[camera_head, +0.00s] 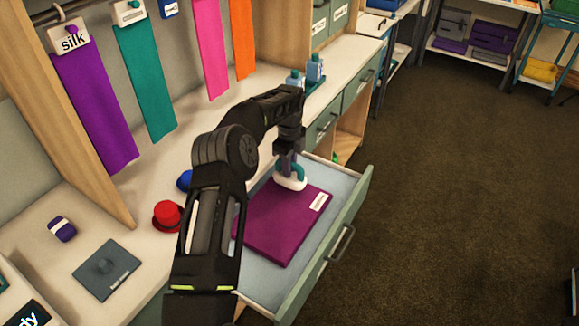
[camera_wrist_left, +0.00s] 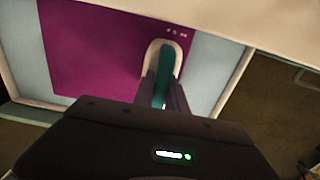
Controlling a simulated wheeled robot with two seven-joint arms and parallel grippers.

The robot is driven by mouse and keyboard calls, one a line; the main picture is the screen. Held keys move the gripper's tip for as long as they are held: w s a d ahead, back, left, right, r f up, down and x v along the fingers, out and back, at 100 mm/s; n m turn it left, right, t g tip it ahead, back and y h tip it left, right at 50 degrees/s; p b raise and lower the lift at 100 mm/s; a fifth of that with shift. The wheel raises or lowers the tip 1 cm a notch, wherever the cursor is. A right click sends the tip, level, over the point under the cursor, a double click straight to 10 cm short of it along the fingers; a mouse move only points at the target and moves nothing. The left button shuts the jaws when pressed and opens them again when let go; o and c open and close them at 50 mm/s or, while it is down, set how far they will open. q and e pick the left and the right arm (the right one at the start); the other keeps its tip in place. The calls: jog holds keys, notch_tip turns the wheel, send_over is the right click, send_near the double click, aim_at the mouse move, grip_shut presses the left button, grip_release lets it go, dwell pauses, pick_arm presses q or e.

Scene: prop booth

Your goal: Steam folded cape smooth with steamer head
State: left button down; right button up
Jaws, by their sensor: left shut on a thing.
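The folded cape (camera_head: 280,222) is a flat magenta-purple bundle with a small white label, lying in an open drawer. It also fills the upper left of the left wrist view (camera_wrist_left: 95,55). The steamer head (camera_head: 291,180) is white with a teal handle and sits at the cape's far edge; whether it touches the cloth I cannot tell. It also shows in the left wrist view (camera_wrist_left: 151,54). My left gripper (camera_head: 289,160) is shut on the teal handle, above the cape, pointing down. My right gripper is not in view.
The open drawer (camera_head: 331,248) has a pale blue lining and a raised front. Coloured cloths hang behind. Floor at right is clear.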

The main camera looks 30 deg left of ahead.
pick_arm(q)
jog(key=shift+r, duration=0.15)
notch_tip(320, 180, up, 15)
jog(key=p, duration=0.9)
dwell(0.6)
